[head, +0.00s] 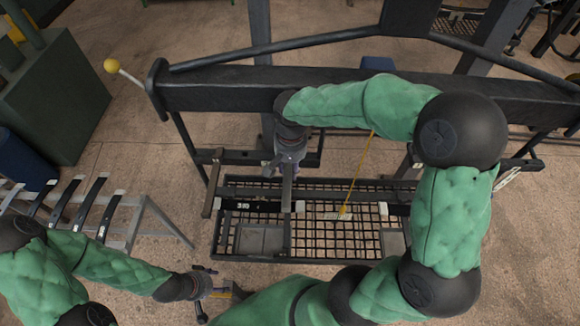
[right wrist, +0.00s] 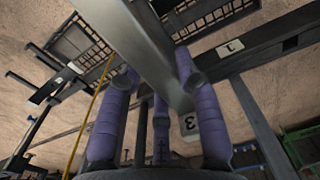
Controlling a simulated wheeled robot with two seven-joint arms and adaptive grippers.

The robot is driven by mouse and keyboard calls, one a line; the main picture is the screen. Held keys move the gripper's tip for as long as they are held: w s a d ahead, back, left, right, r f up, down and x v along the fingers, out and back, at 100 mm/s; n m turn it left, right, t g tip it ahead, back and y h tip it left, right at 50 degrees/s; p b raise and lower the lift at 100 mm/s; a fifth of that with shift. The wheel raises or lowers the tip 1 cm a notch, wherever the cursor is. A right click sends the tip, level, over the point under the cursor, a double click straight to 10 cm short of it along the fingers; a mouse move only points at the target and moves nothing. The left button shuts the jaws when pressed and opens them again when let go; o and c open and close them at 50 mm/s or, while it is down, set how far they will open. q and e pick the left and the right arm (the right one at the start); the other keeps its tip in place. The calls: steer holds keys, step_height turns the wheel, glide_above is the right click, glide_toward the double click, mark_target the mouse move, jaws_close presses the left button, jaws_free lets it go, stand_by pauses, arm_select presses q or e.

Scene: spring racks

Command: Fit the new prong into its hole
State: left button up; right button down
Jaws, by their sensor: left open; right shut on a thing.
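The new prong (head: 287,193) is a grey bar held in my right gripper (head: 289,160), above the dark crossbar (head: 330,195) of the frame. In the right wrist view the prong (right wrist: 138,42) runs between the purple fingers of my right gripper (right wrist: 150,85), which are shut on it. I cannot tell which hole is the prong's; no hole shows clearly. My left gripper (head: 222,293) is open and empty at the lower left, apart from the frame.
A black grid basket (head: 322,238) lies below the crossbar. A thick dark beam (head: 225,90) spans behind it, with a yellow-knobbed lever (head: 112,66) at its left end. A stand with several dark bars (head: 92,206) is at the left. Bare floor (head: 130,160) lies between.

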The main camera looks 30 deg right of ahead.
steer(key=shift+f+b, duration=0.6)
steer(key=shift+f, duration=0.05)
stand_by(0.5)
stand_by(1.4)
steer(key=shift+f+b, duration=2.1)
steer(key=shift+f, duration=0.4)
stand_by(0.9)
steer(key=c, duration=0.8)
jaws_free()
steer(key=shift+s, duration=0.1)
step_height(320, 180, up, 8)
steer(key=shift+f, duration=0.2)
